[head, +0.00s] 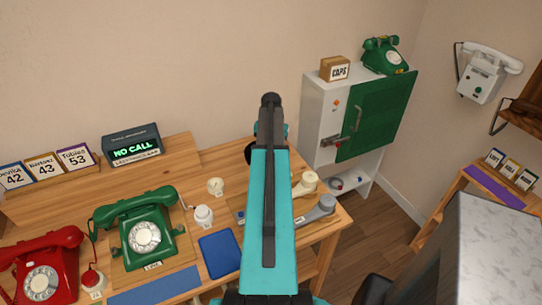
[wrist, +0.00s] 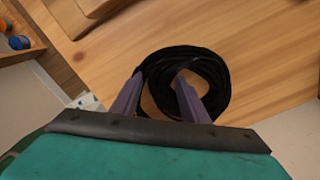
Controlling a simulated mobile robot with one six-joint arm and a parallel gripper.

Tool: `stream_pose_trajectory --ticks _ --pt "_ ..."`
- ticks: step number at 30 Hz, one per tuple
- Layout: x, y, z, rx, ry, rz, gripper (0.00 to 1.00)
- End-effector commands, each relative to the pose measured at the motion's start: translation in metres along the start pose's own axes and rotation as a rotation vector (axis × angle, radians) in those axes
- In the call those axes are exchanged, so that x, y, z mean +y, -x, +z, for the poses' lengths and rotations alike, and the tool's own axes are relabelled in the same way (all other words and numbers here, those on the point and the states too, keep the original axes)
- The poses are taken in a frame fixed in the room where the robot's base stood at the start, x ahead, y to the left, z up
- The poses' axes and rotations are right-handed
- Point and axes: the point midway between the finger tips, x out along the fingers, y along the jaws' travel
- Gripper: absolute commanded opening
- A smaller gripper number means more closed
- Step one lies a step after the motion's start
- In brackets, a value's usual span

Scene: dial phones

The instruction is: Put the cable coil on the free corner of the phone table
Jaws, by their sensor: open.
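The black cable coil (wrist: 215,75) lies on bare wood in the wrist view, a round ring with an open middle. My gripper (wrist: 159,77) is open over its left side. The left finger is just outside the ring and the right finger is over its hole; I cannot tell whether they touch the cable. In the head view my arm hides most of the coil; a dark edge (head: 249,153) shows beside the arm. The wooden phone table (head: 165,147) carries a red phone (head: 45,265) and a green phone (head: 145,233).
Handsets (head: 318,210), a blue pad (head: 219,252) and a NO CALL display (head: 131,145) are on the phone table. A white cabinet (head: 318,120) with a green door stands to its right. Another wooden table (head: 455,190) with a purple mat is at far right.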

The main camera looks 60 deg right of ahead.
Motion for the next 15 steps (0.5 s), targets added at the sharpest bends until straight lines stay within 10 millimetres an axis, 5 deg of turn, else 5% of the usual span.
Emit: stream_pose_trajectory --ticks 15 --pt "0.0 0.052 -0.001 0.002 0.0 0.0 0.41"
